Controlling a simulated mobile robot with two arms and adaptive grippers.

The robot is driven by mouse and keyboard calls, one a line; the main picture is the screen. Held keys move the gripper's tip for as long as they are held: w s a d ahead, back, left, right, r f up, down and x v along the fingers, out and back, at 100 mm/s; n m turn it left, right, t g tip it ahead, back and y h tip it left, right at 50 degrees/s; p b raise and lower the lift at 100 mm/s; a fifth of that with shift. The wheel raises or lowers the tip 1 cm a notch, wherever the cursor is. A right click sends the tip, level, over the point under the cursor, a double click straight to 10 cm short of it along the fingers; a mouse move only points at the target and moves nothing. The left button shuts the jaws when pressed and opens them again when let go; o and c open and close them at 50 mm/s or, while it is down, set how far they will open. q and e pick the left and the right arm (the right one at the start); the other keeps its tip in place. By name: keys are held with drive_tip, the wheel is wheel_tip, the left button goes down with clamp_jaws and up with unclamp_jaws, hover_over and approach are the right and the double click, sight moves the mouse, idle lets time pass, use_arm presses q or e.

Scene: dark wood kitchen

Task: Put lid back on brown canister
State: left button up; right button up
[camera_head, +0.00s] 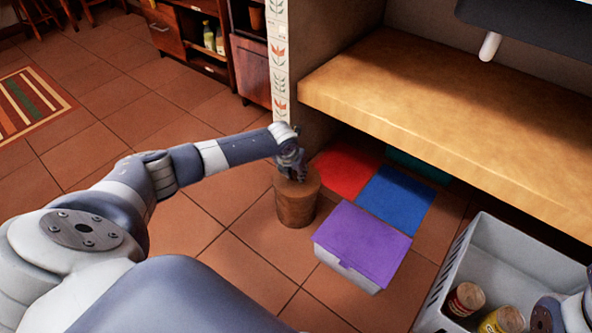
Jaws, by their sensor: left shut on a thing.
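The brown canister (296,210) stands upright on the tiled floor at the middle of the view. My left gripper (291,175) points down over its top and is shut on the brown lid (309,183). The lid is at the canister's mouth, lined up with its round wall. I see no clear gap between lid and canister, but cannot tell whether it is fully seated. The gripper covers part of the lid. A part of my right arm's end (547,316) shows at the bottom right corner; its fingers cannot be made out.
A white box with a purple lid (362,244) stands right of the canister. Red (346,173), blue (395,199) and teal (418,167) panels lie behind it, beneath the wooden counter (440,110). A white crate (447,275) with cans is at lower right. Floor left of the canister is clear.

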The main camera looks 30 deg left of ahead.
use_arm(q)
drive_tip(key=o, duration=1)
drive_tip(key=shift+c, duration=0.2)
drive_tip(key=o, duration=0.5)
